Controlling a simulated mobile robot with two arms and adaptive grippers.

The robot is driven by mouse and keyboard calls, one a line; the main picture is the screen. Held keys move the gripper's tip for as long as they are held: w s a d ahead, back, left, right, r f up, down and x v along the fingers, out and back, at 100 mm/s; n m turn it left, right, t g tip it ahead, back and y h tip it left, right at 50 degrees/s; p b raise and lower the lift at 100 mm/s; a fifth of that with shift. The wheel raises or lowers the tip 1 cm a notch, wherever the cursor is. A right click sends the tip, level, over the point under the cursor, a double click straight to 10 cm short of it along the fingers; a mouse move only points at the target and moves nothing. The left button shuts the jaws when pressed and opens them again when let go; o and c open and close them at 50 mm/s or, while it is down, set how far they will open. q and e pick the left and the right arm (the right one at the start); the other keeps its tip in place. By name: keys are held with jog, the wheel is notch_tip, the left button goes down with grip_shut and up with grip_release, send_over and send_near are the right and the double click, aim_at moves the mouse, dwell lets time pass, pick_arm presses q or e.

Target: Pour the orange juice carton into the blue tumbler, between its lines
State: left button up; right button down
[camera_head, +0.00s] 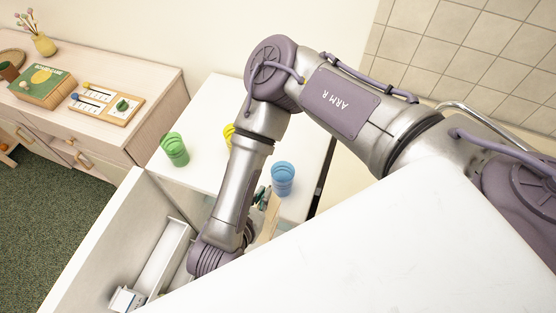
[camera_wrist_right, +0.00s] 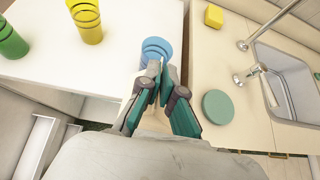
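The blue tumbler (camera_head: 282,178) stands upright on the white table, near its right end. It also shows in the right wrist view (camera_wrist_right: 157,49), just beyond my fingertips. My right gripper (camera_head: 261,194) is mostly hidden behind its own arm, close to the left of the tumbler. In the wrist view its teal fingers (camera_wrist_right: 163,72) point at the tumbler, with their tips close together. A tan patch shows between the fingers, and I cannot tell whether it is something held. I make out no orange juice carton in either view. My left gripper is not in view.
A green tumbler (camera_head: 174,149) and a yellow tumbler (camera_head: 229,133) stand on the white table (camera_head: 215,100). In the wrist view, a beige counter (camera_wrist_right: 215,65) at the right holds a sink (camera_wrist_right: 280,90), a green disc (camera_wrist_right: 217,107) and a yellow block (camera_wrist_right: 214,15). A wooden cabinet (camera_head: 140,105) stands at left.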

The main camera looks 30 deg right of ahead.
jog(key=shift+s+a+f+t+h, duration=0.2)
jog(key=shift+s+a+t+h, duration=0.4)
jog(key=shift+s+a+h, duration=0.3)
jog(key=shift+w, duration=0.1)
jog(key=shift+w+r, duration=0.1)
jog(key=shift+r, duration=2.4)
